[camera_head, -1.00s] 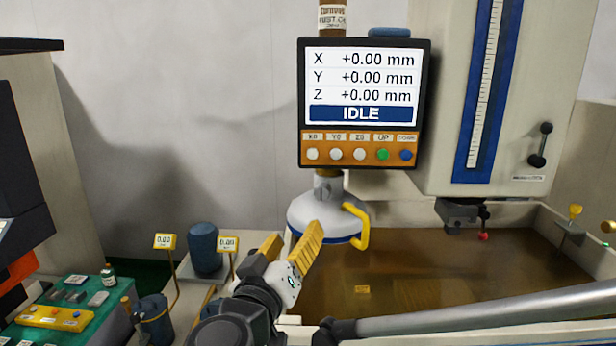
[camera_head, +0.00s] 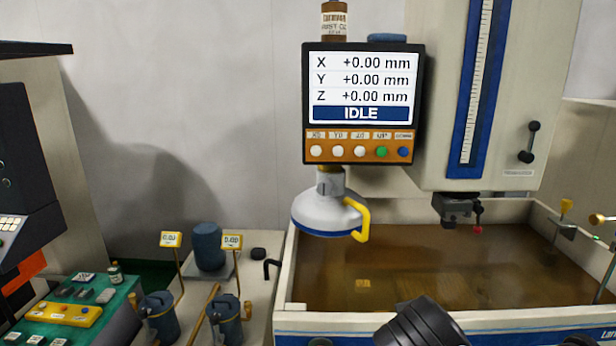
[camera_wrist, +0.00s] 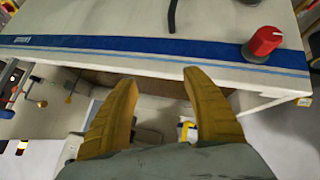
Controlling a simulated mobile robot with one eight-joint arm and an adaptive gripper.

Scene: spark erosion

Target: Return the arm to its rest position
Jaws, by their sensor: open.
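My gripper (camera_wrist: 152,112) shows in the wrist view, its two yellow ribbed fingers spread apart with nothing between them. Beyond the fingertips is the front of a pale machine or bench with a blue stripe (camera_wrist: 130,44). In the head view the fingers are out of sight. Only a dark round part of my arm (camera_head: 420,325) shows at the bottom edge, in front of the tank.
The tank (camera_head: 292,290) with brown liquid is at the right, under the machine head (camera_head: 505,100). A control panel (camera_head: 361,145) reads IDLE, with a white and blue lamp-shaped part (camera_head: 325,213) below it. A red knob (camera_wrist: 264,42) sticks up in the wrist view.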

